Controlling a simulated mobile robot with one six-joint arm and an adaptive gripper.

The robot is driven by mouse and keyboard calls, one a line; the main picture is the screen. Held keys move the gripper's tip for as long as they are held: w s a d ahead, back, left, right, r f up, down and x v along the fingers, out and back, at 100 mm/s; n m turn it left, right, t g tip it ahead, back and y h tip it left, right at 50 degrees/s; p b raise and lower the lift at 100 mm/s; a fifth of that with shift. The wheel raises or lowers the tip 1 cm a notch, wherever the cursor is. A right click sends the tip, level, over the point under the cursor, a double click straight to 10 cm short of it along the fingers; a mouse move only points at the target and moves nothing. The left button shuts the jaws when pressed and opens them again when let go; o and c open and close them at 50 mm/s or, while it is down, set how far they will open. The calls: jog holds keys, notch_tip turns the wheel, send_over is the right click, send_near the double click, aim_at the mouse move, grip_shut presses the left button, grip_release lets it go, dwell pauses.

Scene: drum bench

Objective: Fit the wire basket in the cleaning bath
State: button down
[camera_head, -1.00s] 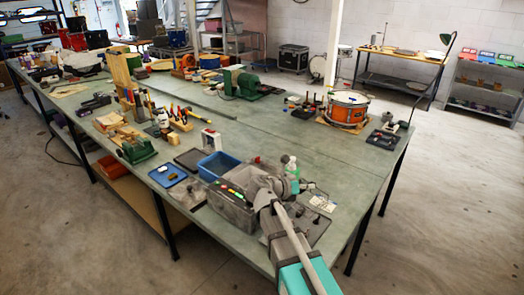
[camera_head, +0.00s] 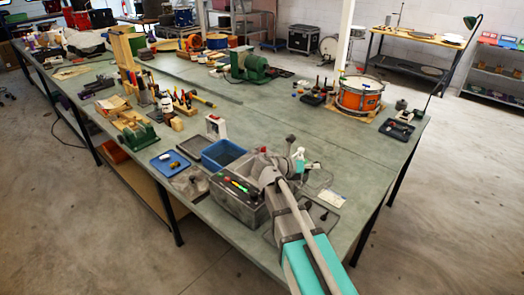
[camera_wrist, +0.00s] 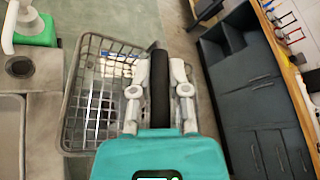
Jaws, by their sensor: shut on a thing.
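The wire basket (camera_wrist: 75,100) is a grey mesh tray with a dark round handle (camera_wrist: 160,65). In the wrist view my gripper (camera_wrist: 160,95) has one white finger on each side of the handle and is shut on it. The basket extends to the left of the fingers; its right part is partly hidden by my gripper. The cleaning bath (camera_head: 236,209) is a grey box on the bench in the head view. Its grey rim shows at the left edge of the wrist view (camera_wrist: 42,130), beside the basket and apart from it. My arm hides the gripper in the head view.
A blue bin (camera_head: 222,155) stands behind the bath, and a blue tray (camera_head: 169,162) lies to its left. A white bottle with a green base (camera_wrist: 35,30) stands near the basket. The bench (camera_head: 385,170) has free room to the right. A dark cabinet (camera_wrist: 245,85) shows beyond.

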jog(key=shift+n+t, duration=0.3)
jog(key=shift+t, duration=0.1)
jog(key=w+a, duration=0.1)
jog(key=w+a+r+p, duration=0.1)
jog(key=w+a, duration=0.1)
jog(key=a, duration=0.1)
jog(key=shift+r+p, duration=0.35)
jog(key=shift+r, duration=0.05)
jog(key=w+a+f+b, duration=0.1)
jog(key=w+a, duration=0.2)
jog(key=a, duration=0.4)
jog(key=w+a+f+n+t+y+b, duration=0.1)
jog(key=w+a+f, duration=0.1)
jog(key=a, duration=0.5)
jog(key=shift+w+n+t+y+b, duration=0.3)
jog(key=shift+w+b, duration=0.1)
jog(key=shift+w, duration=0.05)
jog(key=shift+f, duration=0.1)
